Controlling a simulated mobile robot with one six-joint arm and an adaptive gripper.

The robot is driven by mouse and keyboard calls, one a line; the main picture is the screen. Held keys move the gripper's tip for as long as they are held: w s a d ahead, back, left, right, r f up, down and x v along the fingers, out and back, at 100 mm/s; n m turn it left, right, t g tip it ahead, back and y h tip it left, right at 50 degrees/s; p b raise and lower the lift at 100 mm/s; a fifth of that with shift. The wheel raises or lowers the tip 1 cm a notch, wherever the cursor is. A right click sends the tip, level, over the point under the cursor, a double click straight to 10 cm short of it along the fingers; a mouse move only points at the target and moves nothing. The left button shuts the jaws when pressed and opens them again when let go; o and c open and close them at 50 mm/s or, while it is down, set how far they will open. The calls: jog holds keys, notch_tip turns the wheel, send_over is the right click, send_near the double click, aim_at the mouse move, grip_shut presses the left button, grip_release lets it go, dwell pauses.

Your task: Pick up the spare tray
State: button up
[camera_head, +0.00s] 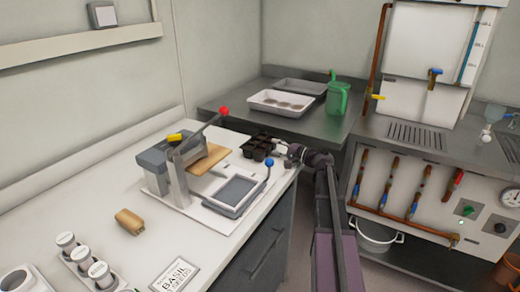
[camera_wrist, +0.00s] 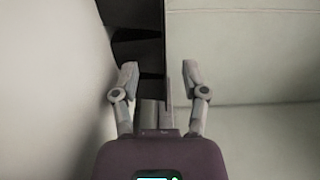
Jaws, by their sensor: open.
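A small black tray with square cells (camera_head: 258,147) sits at the far right end of the white counter. It may be the spare tray; no label shows. My gripper (camera_head: 279,147) is just to its right, low over the counter end, with its fingers pointing towards it. In the wrist view my gripper (camera_wrist: 159,75) is open, with its two fingers apart. A dark, stepped shape (camera_wrist: 137,45), likely part of the black tray, shows ahead of and between the fingers. I cannot tell whether the fingers touch it.
A lever press (camera_head: 180,165) and a framed grey panel (camera_head: 236,192) stand on the white counter (camera_head: 165,240). Behind, a steel bench holds a white tray with round wells (camera_head: 281,103), a grey tray (camera_head: 300,87) and a green jug (camera_head: 338,98). A piped sink unit is at right.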

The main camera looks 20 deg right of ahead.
grip_shut()
jog(key=shift+r, duration=0.1)
dwell(0.3)
notch_tip(320, 180, up, 10)
jog(key=p, duration=1)
dwell(0.6)
